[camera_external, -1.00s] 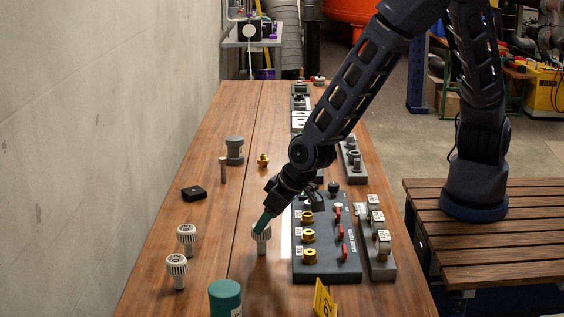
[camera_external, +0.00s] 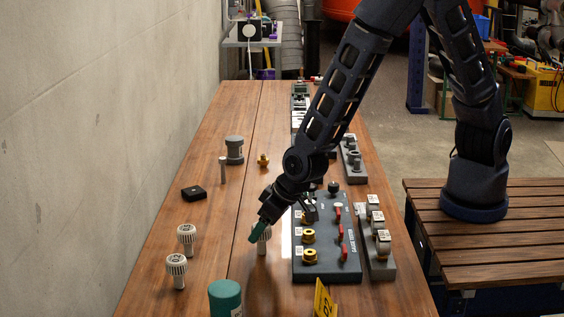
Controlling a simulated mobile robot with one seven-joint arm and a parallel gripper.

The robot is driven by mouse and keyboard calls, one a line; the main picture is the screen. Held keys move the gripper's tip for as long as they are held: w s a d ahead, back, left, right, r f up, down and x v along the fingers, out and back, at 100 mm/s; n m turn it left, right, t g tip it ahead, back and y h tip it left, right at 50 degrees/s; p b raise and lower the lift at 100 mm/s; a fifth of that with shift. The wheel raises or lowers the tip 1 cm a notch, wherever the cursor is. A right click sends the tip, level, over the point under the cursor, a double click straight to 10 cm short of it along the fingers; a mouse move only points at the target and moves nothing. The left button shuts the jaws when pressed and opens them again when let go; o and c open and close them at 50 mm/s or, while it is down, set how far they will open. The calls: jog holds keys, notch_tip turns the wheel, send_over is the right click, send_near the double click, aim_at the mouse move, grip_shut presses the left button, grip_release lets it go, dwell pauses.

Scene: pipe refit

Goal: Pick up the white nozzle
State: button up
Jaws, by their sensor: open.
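Three white nozzles with ribbed round heads stand on the wooden table. Two are at the front left, one nozzle (camera_external: 187,238) a little behind the other nozzle (camera_external: 176,269). The third nozzle (camera_external: 264,244) stands left of the dark valve panel. My gripper (camera_external: 257,233), with green fingertips, is open and tilted down at this third nozzle. A fingertip covers part of its head. I cannot tell whether the fingers touch it or straddle it.
The dark panel (camera_external: 326,267) with brass fittings and red levers stands close to the right of my gripper. A green-topped cylinder (camera_external: 225,297) and a yellow marker (camera_external: 324,299) are in front. A black block (camera_external: 194,193) and grey fitting (camera_external: 234,150) stand farther back left.

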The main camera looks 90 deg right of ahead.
jog(key=shift+x, duration=2.1)
jog(key=shift+s+f, duration=0.1)
jog(key=shift+s, duration=0.1)
jog(key=c, duration=1.1)
